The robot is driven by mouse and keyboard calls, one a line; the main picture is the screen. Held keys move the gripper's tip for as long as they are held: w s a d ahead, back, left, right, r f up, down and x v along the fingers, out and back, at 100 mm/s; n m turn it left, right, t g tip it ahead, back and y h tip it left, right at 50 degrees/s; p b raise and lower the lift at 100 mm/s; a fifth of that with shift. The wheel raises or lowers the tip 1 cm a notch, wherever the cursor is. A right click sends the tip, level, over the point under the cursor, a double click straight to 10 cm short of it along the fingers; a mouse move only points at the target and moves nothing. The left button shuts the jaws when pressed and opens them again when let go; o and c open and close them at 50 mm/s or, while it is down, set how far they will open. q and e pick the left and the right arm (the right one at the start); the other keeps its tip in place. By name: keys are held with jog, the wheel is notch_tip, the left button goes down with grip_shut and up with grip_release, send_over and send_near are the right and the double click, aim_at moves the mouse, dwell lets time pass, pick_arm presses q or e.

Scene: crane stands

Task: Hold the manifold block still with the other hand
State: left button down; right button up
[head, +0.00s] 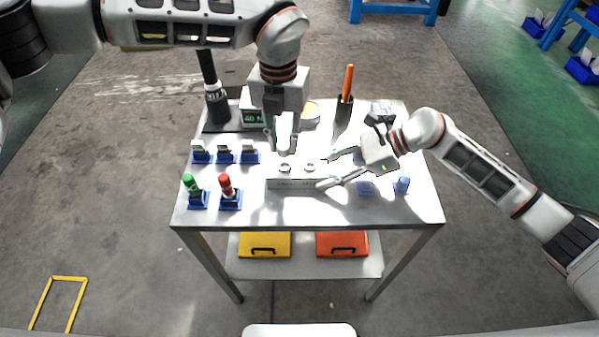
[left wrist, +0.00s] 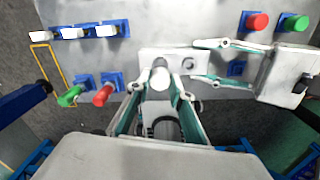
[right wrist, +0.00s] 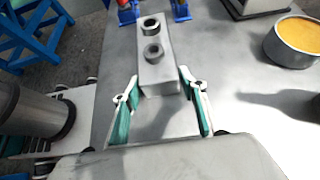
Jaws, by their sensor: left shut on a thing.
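The manifold block (head: 295,183), a pale bar with two round ports on top, lies in the middle of the table. It also shows in the left wrist view (left wrist: 208,66) and the right wrist view (right wrist: 157,72). My left gripper (head: 284,151) points down above the block's left port, shut on a pale cylindrical part (left wrist: 160,78). Whether that part touches the port I cannot tell. My right gripper (head: 326,170) is open at the block's right end. Its fingers (right wrist: 158,88) are spread either side of that end, with gaps visible.
Blue holders with white-topped parts (head: 225,155) and green (head: 190,183) and red (head: 225,183) parts stand left. A black bottle (head: 216,105), a display box (head: 252,116), a round tin (right wrist: 296,42) and a cup with an orange tool (head: 347,82) stand behind. The front edge is clear.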

jog(key=shift+o, duration=0.9)
jog(key=shift+d, duration=0.1)
jog(key=v, duration=1.2)
jog(key=shift+r, duration=0.1)
pick_arm(q)
jog(key=shift+d, duration=0.15)
